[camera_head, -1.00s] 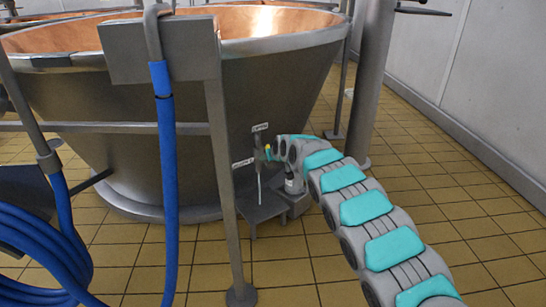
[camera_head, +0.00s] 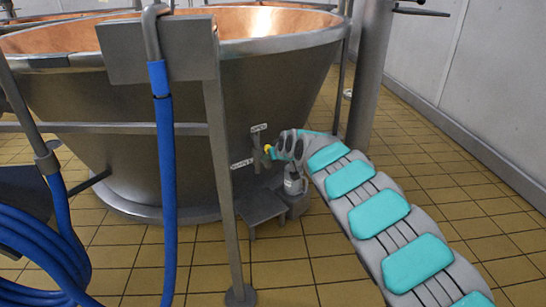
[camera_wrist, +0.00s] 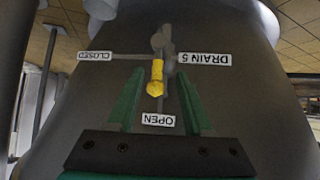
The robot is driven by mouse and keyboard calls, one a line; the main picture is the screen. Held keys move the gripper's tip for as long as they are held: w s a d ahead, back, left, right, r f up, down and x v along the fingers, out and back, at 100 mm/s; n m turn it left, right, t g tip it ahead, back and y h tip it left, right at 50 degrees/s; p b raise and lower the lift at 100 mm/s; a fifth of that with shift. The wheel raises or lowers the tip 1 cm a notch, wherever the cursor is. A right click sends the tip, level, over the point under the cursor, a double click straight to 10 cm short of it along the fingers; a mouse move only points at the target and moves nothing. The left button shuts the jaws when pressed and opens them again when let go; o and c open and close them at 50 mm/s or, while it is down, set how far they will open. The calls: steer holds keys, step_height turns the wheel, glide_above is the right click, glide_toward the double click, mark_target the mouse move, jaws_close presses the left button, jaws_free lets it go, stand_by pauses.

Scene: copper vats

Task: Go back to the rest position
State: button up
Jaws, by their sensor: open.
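The drain valve has a yellow-tipped handle (camera_wrist: 156,78), which points toward the OPEN label (camera_wrist: 158,120) in the wrist view. The CLOSED label (camera_wrist: 95,56) is left of the valve and the DRAIN 5 label (camera_wrist: 204,59) right of it; the lettering appears upside down. My gripper (camera_wrist: 159,84) is open, its green fingers on either side of the handle in the picture with gaps between. In the head view, the yellow handle tip (camera_head: 267,149) shows at the end of my arm, by the vat (camera_head: 180,160); the fingers are hard to make out there.
A grey post (camera_head: 228,200) and a blue hose (camera_head: 165,200) stand in front of the vat. A small metal step (camera_head: 258,208) sits below the valve. A thick column (camera_head: 368,80) rises behind my arm. Tiled floor (camera_head: 450,180) is clear at right.

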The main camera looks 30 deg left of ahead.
steer(key=shift+d, duration=0.1)
stand_by(0.3)
steer(key=s+d+r+m+h+p, duration=0.15)
steer(key=d+r, duration=0.25)
steer(key=d, duration=0.7)
steer(key=d+r+m+h+p, duration=0.1)
steer(key=d+r+m+h, duration=0.15)
steer(key=d, duration=0.95)
steer(key=d+r+m+h+p, duration=0.1)
steer(key=d+r+h, duration=0.3)
steer(key=d, duration=0.7)
steer(key=s+d+r+m+g+p, duration=0.2)
steer(key=s+d+r+m, duration=0.15)
steer(key=s+d, duration=0.95)
steer(key=s+d+g+p, duration=0.2)
steer(key=s+d+g, duration=0.1)
steer(key=s, duration=1.6)
steer(key=s+d+f+m+g+p, duration=0.1)
steer(key=s+d+g, duration=0.2)
steer(key=s, duration=1.6)
steer(key=shift+s+f+g+p, duration=0.15)
steer(key=shift+f+g+p, duration=0.15)
steer(key=shift+p, duration=0.1)
